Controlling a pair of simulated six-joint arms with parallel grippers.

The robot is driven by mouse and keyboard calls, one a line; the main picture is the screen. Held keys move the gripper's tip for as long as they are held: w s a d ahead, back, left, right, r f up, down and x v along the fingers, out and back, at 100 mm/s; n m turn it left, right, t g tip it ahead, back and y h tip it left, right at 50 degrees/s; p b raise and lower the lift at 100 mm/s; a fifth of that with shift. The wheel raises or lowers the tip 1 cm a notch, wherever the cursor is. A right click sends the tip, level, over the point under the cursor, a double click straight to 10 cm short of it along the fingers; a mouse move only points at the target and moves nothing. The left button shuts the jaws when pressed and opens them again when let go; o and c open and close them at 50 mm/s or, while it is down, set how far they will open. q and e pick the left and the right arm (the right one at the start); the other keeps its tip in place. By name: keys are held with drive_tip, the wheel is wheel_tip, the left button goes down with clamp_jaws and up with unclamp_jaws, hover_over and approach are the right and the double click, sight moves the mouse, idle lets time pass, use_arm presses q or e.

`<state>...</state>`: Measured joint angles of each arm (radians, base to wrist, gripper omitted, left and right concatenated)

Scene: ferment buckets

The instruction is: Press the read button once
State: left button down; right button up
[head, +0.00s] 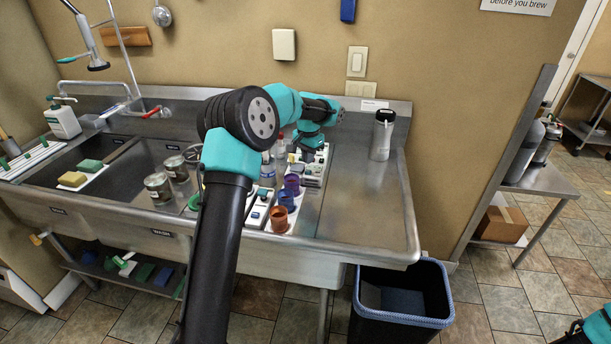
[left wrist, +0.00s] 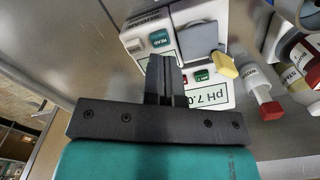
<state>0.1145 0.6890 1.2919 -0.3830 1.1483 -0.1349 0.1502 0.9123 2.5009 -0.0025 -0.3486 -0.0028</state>
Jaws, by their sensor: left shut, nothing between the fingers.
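A white meter (left wrist: 140,32) lies on the steel counter in the left wrist view, with a teal button that appears to be marked READ (left wrist: 160,38). A grey button (left wrist: 135,48) sits beside it. In the head view the meter (head: 316,172) is partly hidden by my arm. My left gripper (left wrist: 165,60) is shut and empty, its fingertips over the meter close to the teal button. It also shows in the head view (head: 307,153). I cannot tell whether the tips touch the meter. My right gripper is out of view.
A "pH 7.0" label (left wrist: 207,97), a yellow-tipped part (left wrist: 223,65) and a red-capped bottle (left wrist: 264,92) are near the fingers. Coloured cups (head: 280,218) stand in front of the meter. A steel flask (head: 382,135) stands right, with clear counter in front of it.

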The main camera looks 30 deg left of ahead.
use_arm(q)
drive_tip(key=shift+r, duration=0.9)
